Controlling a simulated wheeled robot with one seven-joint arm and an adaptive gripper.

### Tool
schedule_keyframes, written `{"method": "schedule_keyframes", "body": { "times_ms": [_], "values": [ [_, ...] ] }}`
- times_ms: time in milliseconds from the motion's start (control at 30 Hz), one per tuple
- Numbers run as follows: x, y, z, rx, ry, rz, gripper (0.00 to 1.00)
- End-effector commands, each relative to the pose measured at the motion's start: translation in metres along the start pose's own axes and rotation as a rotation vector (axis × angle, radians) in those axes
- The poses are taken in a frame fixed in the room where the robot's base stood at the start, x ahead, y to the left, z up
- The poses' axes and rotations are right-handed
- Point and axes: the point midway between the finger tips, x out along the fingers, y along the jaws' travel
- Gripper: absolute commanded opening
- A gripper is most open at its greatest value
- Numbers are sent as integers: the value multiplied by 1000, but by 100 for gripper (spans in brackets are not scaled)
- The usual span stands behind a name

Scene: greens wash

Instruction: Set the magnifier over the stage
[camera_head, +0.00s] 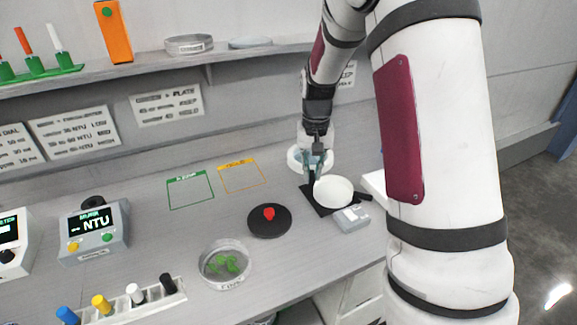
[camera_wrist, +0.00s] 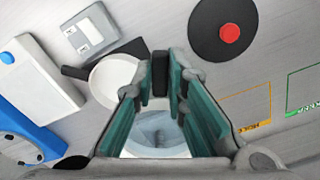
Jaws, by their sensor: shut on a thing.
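My gripper (camera_head: 315,176) is shut on a narrow black piece (camera_wrist: 160,78), which stands between the teal fingers in the wrist view. This looks like part of the magnifier, but its lens cannot be made out clearly. Beside the fingertips, a white disc (camera_head: 334,192) lies over a black base (camera_head: 318,208), which looks like the stage. The white disc also shows left of the fingers in the wrist view (camera_wrist: 113,82). A pale round ring (camera_head: 294,160) is behind the fingers in the head view, partly hidden; I cannot tell whether it belongs to the magnifier.
A grey box (camera_head: 353,218) sits close to the black base. A black disc with a red knob (camera_head: 269,214) and a dish of green leaves (camera_head: 225,264) are to the left. Green (camera_head: 190,190) and orange (camera_head: 242,175) outlined areas are empty. A shelf (camera_head: 150,62) runs along the wall.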

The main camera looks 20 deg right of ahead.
Motion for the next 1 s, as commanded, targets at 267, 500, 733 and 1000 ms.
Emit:
{"method": "schedule_keyframes", "body": {
  "times_ms": [267, 500, 733, 1000],
  "values": [
    [-1, 63, -7, -225, 0, 0, 0],
    [0, 97, -18, -369, -1, -1, 0],
    [0, 113, -26, -443, 1, 0, 0],
    [0, 118, -30, -467, 3, 2, 0]
  ]
}}
